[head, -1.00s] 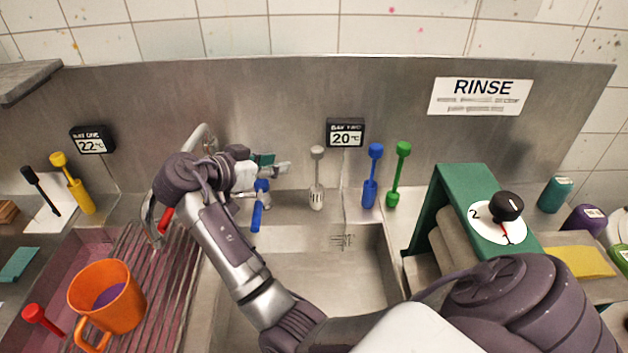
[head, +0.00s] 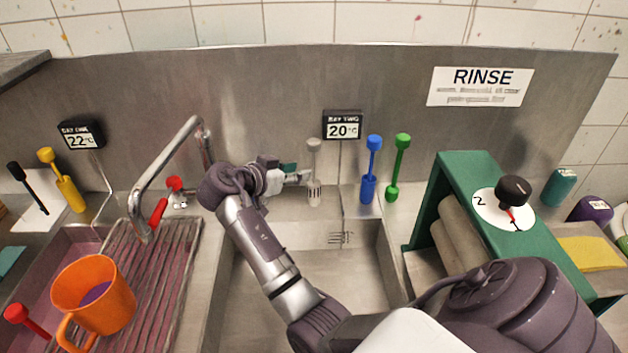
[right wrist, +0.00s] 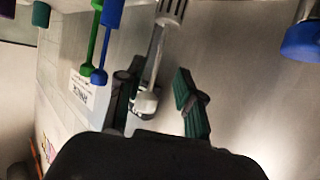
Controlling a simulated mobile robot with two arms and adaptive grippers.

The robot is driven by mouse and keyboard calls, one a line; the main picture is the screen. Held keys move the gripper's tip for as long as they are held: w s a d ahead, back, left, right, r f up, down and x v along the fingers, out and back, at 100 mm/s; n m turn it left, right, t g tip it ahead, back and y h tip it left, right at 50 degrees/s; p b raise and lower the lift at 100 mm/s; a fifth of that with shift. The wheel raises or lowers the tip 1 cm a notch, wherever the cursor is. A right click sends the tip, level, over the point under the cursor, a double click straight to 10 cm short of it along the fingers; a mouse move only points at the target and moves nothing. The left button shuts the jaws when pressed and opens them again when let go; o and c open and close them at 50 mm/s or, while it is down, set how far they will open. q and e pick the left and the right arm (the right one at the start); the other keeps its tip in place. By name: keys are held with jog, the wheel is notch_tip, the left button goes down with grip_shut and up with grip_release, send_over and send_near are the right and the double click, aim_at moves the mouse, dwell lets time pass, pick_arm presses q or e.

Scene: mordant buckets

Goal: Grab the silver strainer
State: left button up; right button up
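The silver strainer (head: 314,172) stands upright at the back ledge of the sink, with a round knob on top and a slotted lower end. In the right wrist view, the silver strainer (right wrist: 157,52) reaches down the picture between the finger lines. My right gripper (head: 298,176) is just left of its shaft in the head view. In the right wrist view, my right gripper (right wrist: 158,100) is open, its green-padded fingers on either side of the knob end. Whether a finger touches the strainer cannot be told. My left gripper is not in view.
Blue (head: 371,170) and green (head: 397,168) strainers stand close to the right. A curved metal faucet (head: 160,165) with red handles rises to the left. A green stand with a dial (head: 470,210) is at right. The sink basin (head: 345,275) is empty beneath my arm.

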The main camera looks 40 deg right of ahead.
aim_at(311, 185)
jog(key=p+x, duration=0.2)
jog(key=x, duration=0.3)
jog(key=shift+s+d+p, duration=0.15)
jog(key=shift+d+p, duration=0.1)
jog(key=shift+p, duration=0.05)
jog(key=shift+d+f, duration=0.15)
grip_shut()
